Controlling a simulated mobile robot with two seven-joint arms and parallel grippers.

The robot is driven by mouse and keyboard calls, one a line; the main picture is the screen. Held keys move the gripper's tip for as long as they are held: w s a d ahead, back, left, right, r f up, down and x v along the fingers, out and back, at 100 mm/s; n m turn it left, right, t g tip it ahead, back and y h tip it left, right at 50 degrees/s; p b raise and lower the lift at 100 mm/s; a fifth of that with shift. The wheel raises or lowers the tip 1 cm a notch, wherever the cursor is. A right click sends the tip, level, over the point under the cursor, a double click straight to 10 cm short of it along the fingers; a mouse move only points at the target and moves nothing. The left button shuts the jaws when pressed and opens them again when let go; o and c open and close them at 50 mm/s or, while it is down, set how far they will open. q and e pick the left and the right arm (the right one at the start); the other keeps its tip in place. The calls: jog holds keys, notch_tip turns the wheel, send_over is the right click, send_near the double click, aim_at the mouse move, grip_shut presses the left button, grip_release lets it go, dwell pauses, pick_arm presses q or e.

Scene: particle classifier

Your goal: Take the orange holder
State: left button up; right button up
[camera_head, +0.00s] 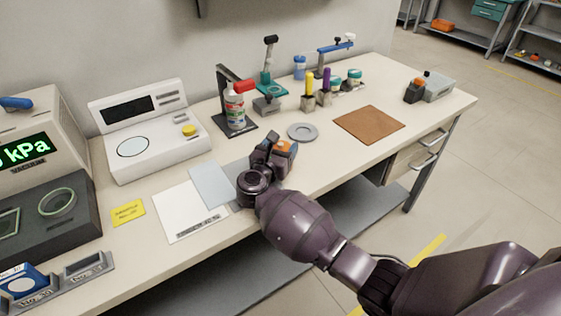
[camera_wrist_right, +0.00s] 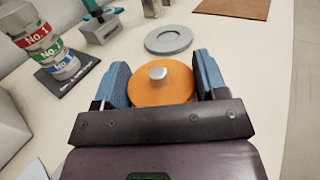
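The orange holder (camera_wrist_right: 160,86) is a round orange disc with a small metallic knob on top. In the right wrist view it sits between the two blue finger pads of my right gripper (camera_wrist_right: 165,82). The pads stand close on both sides of it; I cannot tell whether they press on it. In the head view my right gripper (camera_head: 275,148) is low over the front part of the bench, and only a little orange (camera_head: 290,146) shows beside its fingers. My left gripper is not in view.
A grey round dish (camera_head: 302,131) lies just behind the holder. White sheets (camera_head: 186,210) lie left of the gripper. A brown mat (camera_head: 369,124) lies right, with clear bench in front.

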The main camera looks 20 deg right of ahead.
grip_shut()
jog(key=shift+r, duration=0.1)
